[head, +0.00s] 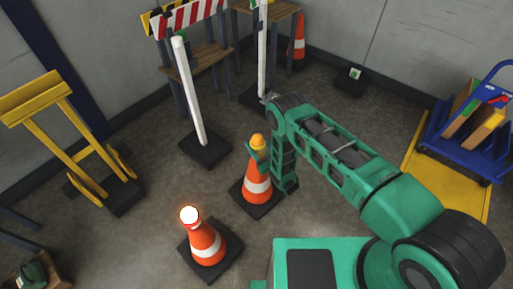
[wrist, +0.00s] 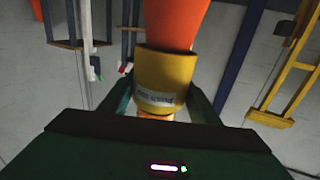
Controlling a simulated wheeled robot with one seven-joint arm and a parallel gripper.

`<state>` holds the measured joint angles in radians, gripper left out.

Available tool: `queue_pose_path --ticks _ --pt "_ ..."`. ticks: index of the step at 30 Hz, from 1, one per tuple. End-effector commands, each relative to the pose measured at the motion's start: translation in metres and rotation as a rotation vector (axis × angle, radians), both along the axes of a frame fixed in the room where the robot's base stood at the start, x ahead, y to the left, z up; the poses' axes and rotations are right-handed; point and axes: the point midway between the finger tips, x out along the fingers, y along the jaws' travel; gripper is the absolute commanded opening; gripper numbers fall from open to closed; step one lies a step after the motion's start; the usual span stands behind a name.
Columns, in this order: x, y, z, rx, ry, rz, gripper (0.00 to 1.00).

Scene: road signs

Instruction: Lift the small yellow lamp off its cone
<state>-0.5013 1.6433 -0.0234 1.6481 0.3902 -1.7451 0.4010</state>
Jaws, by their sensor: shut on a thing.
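The small yellow lamp (head: 258,141) sits at the top of an orange cone with a white band (head: 258,172), which stands upright on a black base. My gripper (head: 260,154) is at the lamp from the right and is shut on it. In the wrist view, the picture is turned over: the yellow lamp body (wrist: 163,78) with a pale label is between my two fingers (wrist: 160,103), and the orange cone (wrist: 176,22) is above it in the picture. I see no clear gap between lamp and cone. An orange glow shows at the lamp's far end, partly hidden by my gripper.
A second cone (head: 207,246) with a bright glowing top stands to the front left. A white post (head: 193,95), a yellow trestle (head: 66,140) and a striped barrier (head: 190,16) stand behind and left. A blue cart (head: 455,150) is at the right. Some floor between them is clear.

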Motion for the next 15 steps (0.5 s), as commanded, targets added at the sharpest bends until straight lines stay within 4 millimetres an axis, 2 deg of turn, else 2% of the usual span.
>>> queue_pose_path --ticks 3,15 --pt "0.001 0.0 0.02 0.002 -0.002 0.0 0.26" --pt "-0.075 0.034 0.067 0.003 0.002 0.0 0.26"
